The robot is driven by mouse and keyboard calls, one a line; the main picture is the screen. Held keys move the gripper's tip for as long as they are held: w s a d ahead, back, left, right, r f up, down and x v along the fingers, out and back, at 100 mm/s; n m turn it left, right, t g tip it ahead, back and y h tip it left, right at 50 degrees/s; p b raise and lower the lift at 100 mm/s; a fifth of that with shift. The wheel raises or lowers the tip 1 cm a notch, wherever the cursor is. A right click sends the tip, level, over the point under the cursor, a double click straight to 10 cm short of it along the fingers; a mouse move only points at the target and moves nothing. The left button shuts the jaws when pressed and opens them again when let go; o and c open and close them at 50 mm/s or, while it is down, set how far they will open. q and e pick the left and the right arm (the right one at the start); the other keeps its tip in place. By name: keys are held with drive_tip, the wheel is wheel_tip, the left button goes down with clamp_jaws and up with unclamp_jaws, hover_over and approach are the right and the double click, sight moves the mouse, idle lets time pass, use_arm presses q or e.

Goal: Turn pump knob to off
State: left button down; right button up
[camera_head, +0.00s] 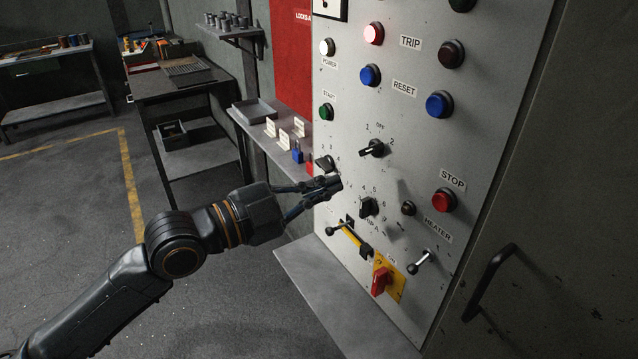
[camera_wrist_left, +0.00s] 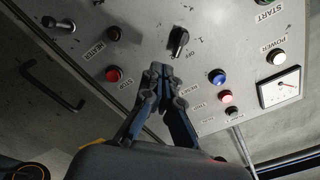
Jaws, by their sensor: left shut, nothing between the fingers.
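A black selector knob (camera_head: 372,148) with marks 1, OFF and 2 is on the grey control panel. Its handle is turned sideways, away from the OFF mark above it; no pump label is readable. The same knob (camera_wrist_left: 179,41) shows in the left wrist view, just beyond the fingertips. My left gripper (camera_head: 337,183) is shut and empty in front of the panel, left of and below this knob. In the left wrist view its fingertips (camera_wrist_left: 161,70) are together. Whether they touch the panel is unclear. My right gripper is not in view.
Another black knob (camera_head: 324,164) is close to the gripper, and a numbered knob (camera_head: 367,207) is below right. A red-and-yellow switch (camera_head: 381,281), red stop button (camera_head: 444,200) and toggle lever (camera_head: 420,262) crowd the panel. A shelf with padlocks (camera_head: 297,152) is behind my gripper.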

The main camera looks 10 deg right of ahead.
sight(372, 152)
use_arm(q)
drive_tip(key=shift+x, duration=4.3)
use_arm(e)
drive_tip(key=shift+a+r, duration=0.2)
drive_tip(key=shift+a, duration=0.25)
use_arm(q)
drive_tip(key=shift+f, duration=0.1)
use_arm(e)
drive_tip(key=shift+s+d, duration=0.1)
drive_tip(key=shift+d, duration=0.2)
use_arm(q)
drive_tip(key=shift+w+a+r, duration=0.2)
drive_tip(key=shift+w+r, duration=0.25)
drive_tip(key=shift+r, duration=0.2)
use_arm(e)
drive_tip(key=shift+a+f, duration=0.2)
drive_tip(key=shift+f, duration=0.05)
